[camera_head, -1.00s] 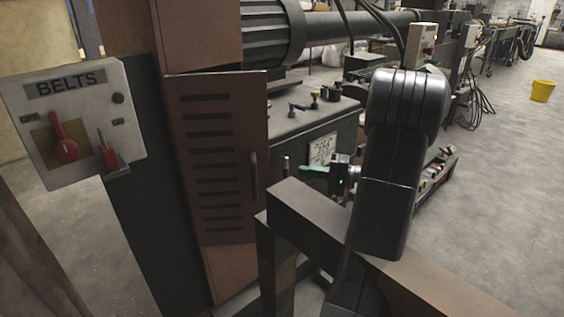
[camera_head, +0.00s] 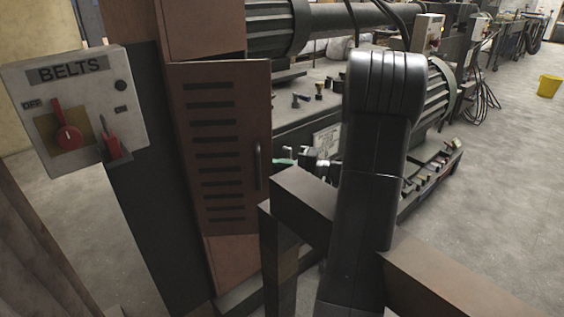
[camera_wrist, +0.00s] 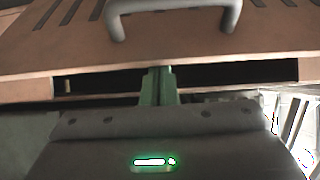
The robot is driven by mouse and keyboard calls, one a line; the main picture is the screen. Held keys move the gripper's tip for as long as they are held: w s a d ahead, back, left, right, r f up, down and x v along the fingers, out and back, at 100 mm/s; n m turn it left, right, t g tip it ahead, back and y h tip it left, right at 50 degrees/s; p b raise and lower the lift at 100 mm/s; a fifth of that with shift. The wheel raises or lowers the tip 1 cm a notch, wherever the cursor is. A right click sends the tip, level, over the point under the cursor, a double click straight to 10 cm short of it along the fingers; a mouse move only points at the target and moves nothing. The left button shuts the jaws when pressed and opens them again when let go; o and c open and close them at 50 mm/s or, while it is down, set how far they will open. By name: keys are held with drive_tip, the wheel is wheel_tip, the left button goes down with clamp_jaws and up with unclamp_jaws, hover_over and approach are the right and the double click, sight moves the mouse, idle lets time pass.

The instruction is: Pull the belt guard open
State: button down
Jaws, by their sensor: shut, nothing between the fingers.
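The belt guard (camera_head: 222,200) is a reddish-brown slotted door on the machine's column, standing slightly ajar. Its dark handle (camera_head: 258,167) is near the right edge. In the wrist view the guard (camera_wrist: 220,42) fills the top, with its handle (camera_wrist: 170,5) at the upper edge and a dark gap below its free edge. My gripper (camera_head: 283,162) has green fingers, just right of the guard's free edge; my arm hides much of it. In the wrist view my gripper (camera_wrist: 158,72) is shut and empty, its tips at the gap; I cannot tell if they touch the guard.
A grey BELTS switch box (camera_head: 75,110) with red levers is at left. A brown beam frame (camera_head: 305,203) stands in front, close below my arm. Machinery (camera_head: 310,125) lies behind.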

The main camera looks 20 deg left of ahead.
drive_tip(key=shift+s+d, duration=0.15)
drive_tip(key=shift+s, duration=0.1)
drive_tip(key=s+d+m+t+b, duration=0.1)
drive_tip(key=s+b, duration=0.3)
drive_tip(key=s, duration=0.9)
drive_tip(key=shift+d+m+t, duration=0.3)
drive_tip(key=shift+d+t, duration=0.25)
drive_tip(key=shift+t, duration=0.25)
drive_tip(key=shift+w, duration=0.1)
